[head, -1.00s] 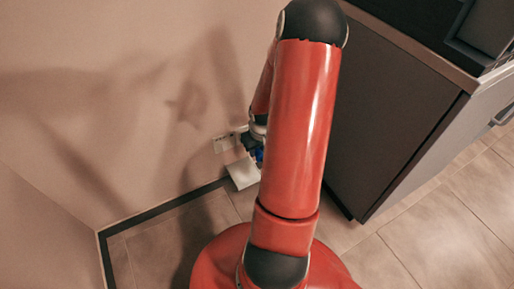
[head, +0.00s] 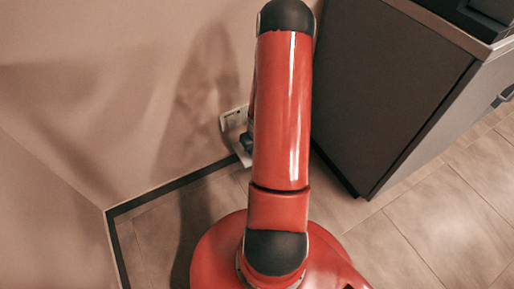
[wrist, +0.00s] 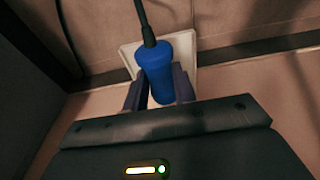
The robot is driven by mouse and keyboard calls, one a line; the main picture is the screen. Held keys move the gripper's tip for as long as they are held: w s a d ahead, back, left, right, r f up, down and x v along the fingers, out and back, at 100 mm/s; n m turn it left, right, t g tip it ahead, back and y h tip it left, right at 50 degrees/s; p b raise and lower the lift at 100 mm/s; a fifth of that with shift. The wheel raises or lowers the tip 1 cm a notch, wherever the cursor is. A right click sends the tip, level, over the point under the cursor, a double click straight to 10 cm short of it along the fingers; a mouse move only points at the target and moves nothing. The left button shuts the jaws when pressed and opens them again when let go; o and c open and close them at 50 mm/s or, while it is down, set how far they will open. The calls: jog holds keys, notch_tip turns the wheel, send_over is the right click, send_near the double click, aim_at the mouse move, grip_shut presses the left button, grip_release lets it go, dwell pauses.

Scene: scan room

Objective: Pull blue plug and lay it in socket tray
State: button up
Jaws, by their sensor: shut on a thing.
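The blue plug (wrist: 155,72), with a black cable (wrist: 145,22) at its top end, sits between the two fingers of my gripper (wrist: 158,92) in the wrist view. My gripper is shut on it. Behind the plug is a pale square tray (wrist: 184,48), partly covered by the plug and fingers. My arm hides most of the gripper, the plug and part of the tray there. I cannot tell whether the plug touches the tray.
A dark cabinet (head: 385,100) stands close to the right of my arm. The wall meets the tiled floor along a dark skirting (head: 165,189) at left. Tiled floor (head: 440,215) is clear at lower right.

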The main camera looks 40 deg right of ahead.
jog(key=shift+w+d+f, duration=0.15)
jog(key=shift+w+f, duration=0.05)
jog(key=shift+w, duration=0.35)
jog(key=shift+w+d+f, duration=0.15)
jog(key=shift+w+f, duration=0.05)
jog(key=shift+w, duration=0.35)
jog(key=shift+w+d+f, duration=0.15)
jog(key=shift+w+f, duration=0.05)
jog(key=shift+w, duration=0.35)
jog(key=shift+f+b, duration=0.95)
jog(key=shift+f, duration=0.05)
jog(key=o, duration=1.1)
jog(key=shift+c, duration=0.2)
